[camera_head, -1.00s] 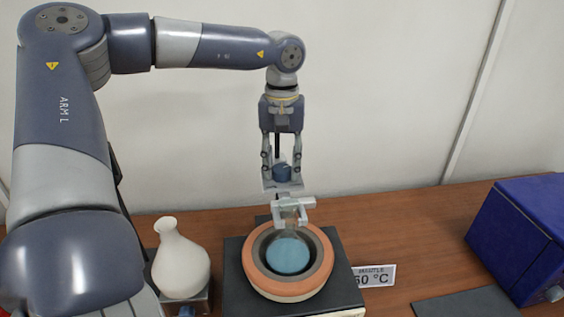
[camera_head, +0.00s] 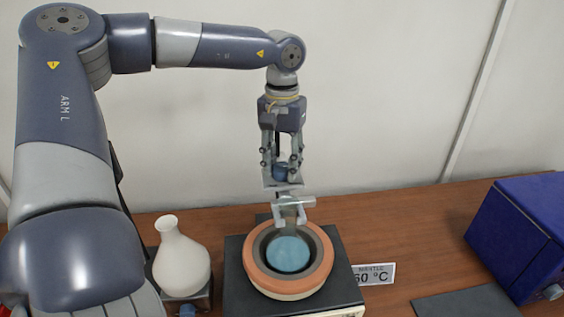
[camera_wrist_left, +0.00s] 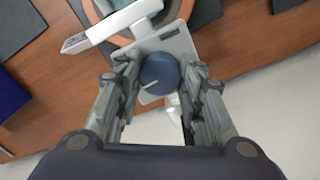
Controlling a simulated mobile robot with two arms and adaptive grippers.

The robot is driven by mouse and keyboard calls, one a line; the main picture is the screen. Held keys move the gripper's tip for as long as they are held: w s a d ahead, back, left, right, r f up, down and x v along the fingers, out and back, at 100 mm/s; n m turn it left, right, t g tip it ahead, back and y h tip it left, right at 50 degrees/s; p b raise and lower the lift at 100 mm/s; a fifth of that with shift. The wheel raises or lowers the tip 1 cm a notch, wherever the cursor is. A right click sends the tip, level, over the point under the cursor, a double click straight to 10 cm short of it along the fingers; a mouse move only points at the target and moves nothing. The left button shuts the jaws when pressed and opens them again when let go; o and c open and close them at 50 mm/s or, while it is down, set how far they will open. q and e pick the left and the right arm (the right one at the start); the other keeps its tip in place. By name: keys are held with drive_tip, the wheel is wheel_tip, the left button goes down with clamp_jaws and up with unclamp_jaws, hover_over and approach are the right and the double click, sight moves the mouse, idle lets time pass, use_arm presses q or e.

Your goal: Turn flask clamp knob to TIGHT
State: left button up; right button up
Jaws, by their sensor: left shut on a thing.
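The blue round flask clamp knob (camera_head: 281,172) sits on a pale plate above the heating mantle. In the left wrist view, the knob (camera_wrist_left: 159,73) has a white pointer line aimed to the lower left. Small dark labels on the plate beside it are too small to read. My left gripper (camera_head: 282,168) points down over the knob. Its fingers, also in the left wrist view (camera_wrist_left: 160,88), are on either side of the knob and shut on it. The pale clamp jaws (camera_head: 294,207) reach out over the mantle (camera_head: 257,283). My right gripper is not in view.
A cream round flask (camera_head: 181,264) stands left of the mantle. A sign reading 60 °C (camera_head: 374,274) stands right of it. A blue box (camera_head: 520,235) and a dark mat (camera_head: 465,305) are at the right. The wooden table (camera_head: 420,215) is clear behind the mat.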

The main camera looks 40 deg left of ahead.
sight(282, 167)
use_arm(q)
drive_tip(key=shift+w+r, duration=0.15)
drive_tip(key=o, duration=1)
drive_tip(key=shift+o, duration=0.3)
wheel_tip(282, 167, up, 12)
